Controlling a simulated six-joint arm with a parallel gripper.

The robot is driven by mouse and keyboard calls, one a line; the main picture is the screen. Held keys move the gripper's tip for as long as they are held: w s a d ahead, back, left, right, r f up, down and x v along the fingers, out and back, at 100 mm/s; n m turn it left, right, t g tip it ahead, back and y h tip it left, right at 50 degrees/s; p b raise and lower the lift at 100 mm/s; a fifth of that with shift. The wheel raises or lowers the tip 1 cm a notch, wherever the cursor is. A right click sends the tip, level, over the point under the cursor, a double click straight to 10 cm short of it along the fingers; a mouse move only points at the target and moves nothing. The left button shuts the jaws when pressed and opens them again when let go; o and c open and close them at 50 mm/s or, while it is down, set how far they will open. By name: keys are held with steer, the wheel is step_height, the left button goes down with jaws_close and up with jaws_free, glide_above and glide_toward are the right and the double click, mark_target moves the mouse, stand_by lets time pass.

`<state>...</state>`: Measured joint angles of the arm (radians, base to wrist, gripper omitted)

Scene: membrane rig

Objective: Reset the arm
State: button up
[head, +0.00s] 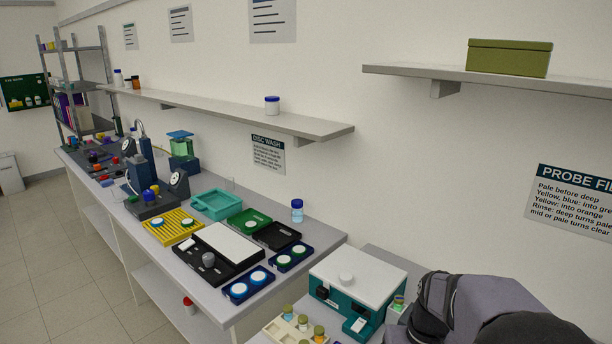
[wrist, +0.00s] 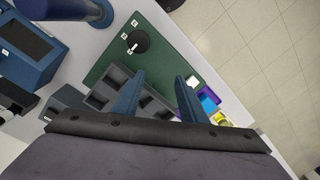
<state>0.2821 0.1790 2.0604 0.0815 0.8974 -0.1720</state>
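My gripper (wrist: 160,78) shows in the wrist view with its two blue fingers spread apart. Nothing is held between them. The fingers are over a dark green board (wrist: 176,55) and a grey compartment rack (wrist: 105,95) lying below. A gap to these things seems to show, but its height is hard to tell. In the head view only a dark part of my arm (head: 480,310) shows at the lower right. The gripper itself is out of that view.
A black knob (wrist: 138,41) sits on the green board. A blue device (wrist: 30,50) stands at the left. A purple tray (wrist: 208,98) lies at the right, near the bench edge. In the head view, a teal-and-white instrument (head: 357,275) stands beside my arm, below the wall shelf (head: 490,78).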

steer(key=s+a+f+n+b, duration=0.1)
steer(key=s+a+f, duration=0.2)
steer(key=s, duration=0.3)
steer(key=s+a+f+b, duration=0.2)
steer(key=s+a+f, duration=0.1)
steer(key=s+a, duration=0.2)
steer(key=shift+s+f+n+h, duration=0.25)
steer(key=shift+s+n+h, duration=0.15)
steer(key=shift+s, duration=0.05)
